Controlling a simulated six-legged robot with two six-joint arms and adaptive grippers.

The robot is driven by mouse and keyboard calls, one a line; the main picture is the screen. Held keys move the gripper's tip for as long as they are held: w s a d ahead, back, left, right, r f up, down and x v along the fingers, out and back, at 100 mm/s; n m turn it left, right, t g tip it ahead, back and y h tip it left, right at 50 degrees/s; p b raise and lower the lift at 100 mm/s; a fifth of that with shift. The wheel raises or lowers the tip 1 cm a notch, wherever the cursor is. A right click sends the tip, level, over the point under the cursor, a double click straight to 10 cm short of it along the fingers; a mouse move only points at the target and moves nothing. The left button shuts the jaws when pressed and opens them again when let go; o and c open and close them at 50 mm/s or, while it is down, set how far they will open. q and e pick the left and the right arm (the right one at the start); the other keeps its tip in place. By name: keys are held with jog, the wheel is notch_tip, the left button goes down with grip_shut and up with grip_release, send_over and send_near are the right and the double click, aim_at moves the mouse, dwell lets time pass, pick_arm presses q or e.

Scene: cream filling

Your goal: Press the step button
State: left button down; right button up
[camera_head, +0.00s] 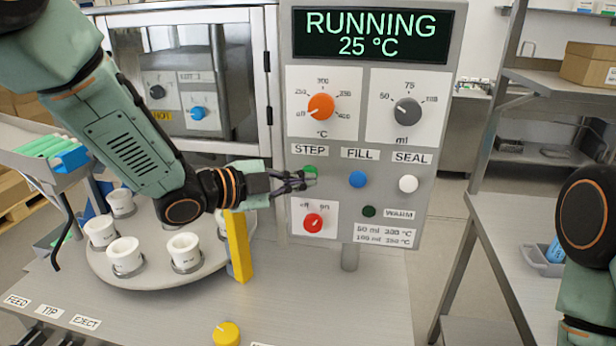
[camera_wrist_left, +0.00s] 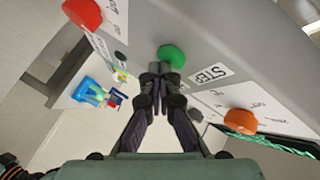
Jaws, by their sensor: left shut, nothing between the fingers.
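The control panel (camera_head: 350,265) shows "RUNNING 25 °C" on its display (camera_head: 372,36). The green step button (camera_head: 310,172) sits below the STEP label, left of the blue fill button (camera_head: 357,179) and the white seal button (camera_head: 408,183). My left gripper (camera_head: 304,181) is shut and empty, its fingertips at the step button. In the left wrist view the green button (camera_wrist_left: 172,55) is just beyond the fingertips (camera_wrist_left: 160,72); whether they touch cannot be told. My right gripper is out of view; only part of that arm shows at the right edge.
A red knob (camera_head: 313,222) is below the step button, an orange dial (camera_head: 321,106) above it. A round turntable (camera_head: 150,278) with several white cups stands left, beside a yellow post (camera_head: 238,245). A yellow button (camera_head: 226,333) is on the front table. A metal shelf stands right.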

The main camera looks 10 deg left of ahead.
pick_arm(q)
jog(key=shift+s, duration=3.4)
